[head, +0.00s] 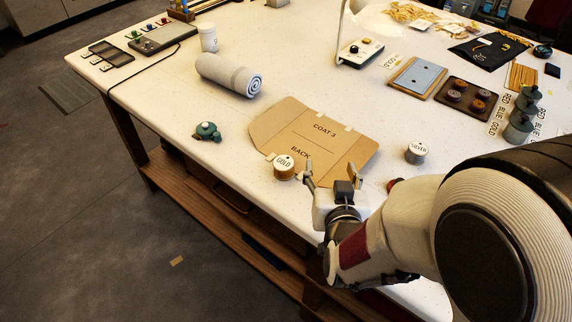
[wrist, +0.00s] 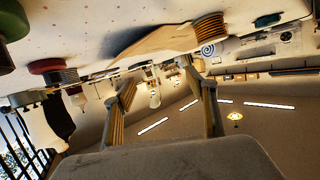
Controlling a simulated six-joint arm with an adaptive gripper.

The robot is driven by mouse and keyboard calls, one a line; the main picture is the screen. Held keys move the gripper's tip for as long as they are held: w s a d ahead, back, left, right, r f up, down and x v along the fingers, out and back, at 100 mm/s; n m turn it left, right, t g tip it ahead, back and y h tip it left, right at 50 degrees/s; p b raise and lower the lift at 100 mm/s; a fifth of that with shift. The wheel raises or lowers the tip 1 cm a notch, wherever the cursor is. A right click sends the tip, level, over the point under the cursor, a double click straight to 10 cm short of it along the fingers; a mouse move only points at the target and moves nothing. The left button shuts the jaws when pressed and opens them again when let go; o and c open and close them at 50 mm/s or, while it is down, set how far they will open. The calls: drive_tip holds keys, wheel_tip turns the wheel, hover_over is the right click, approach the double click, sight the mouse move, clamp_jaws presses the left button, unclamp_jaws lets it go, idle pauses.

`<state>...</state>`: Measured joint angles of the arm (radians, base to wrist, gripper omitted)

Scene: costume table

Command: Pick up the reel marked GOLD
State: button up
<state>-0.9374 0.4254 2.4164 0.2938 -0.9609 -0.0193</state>
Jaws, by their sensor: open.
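The GOLD reel (head: 284,168) stands upright on the white table near its front edge, at the lower left part of the brown card pattern (head: 325,133). Its white top label faces up. My gripper (head: 331,172) is open and empty just right of the reel, with its left finger close to it; I cannot tell whether they touch. In the wrist view, which is upside down, the reel's gold winding (wrist: 209,27) shows above the right finger, outside the space between my open fingers (wrist: 159,73). The SILVER reel (head: 414,153) stands to the right of the card.
A red-topped item (head: 395,185) sits just right of my gripper, partly hidden by my arm. A teal pincushion-like item (head: 207,131) is left of the card. A rolled grey cloth (head: 228,75) lies farther back. Bare table lies between these items.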

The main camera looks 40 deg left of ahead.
sight(285, 168)
drive_tip(key=s+a+f+y, duration=0.1)
drive_tip(key=s+a, duration=0.1)
drive_tip(key=s+a+f+n, duration=0.1)
drive_tip(key=s+a, duration=0.1)
drive_tip(key=s+a+f+n+y, duration=0.1)
drive_tip(key=s+a, duration=0.1)
drive_tip(key=shift+s+a+f+y, duration=0.2)
drive_tip(key=shift+s+f+y, duration=0.1)
drive_tip(key=shift+f, duration=0.1)
drive_tip(key=shift+x, duration=1.3)
drive_tip(key=shift+w+a, duration=0.1)
drive_tip(key=shift+x, duration=2.45)
drive_tip(key=shift+a+r, duration=0.15)
drive_tip(key=c, duration=1.2)
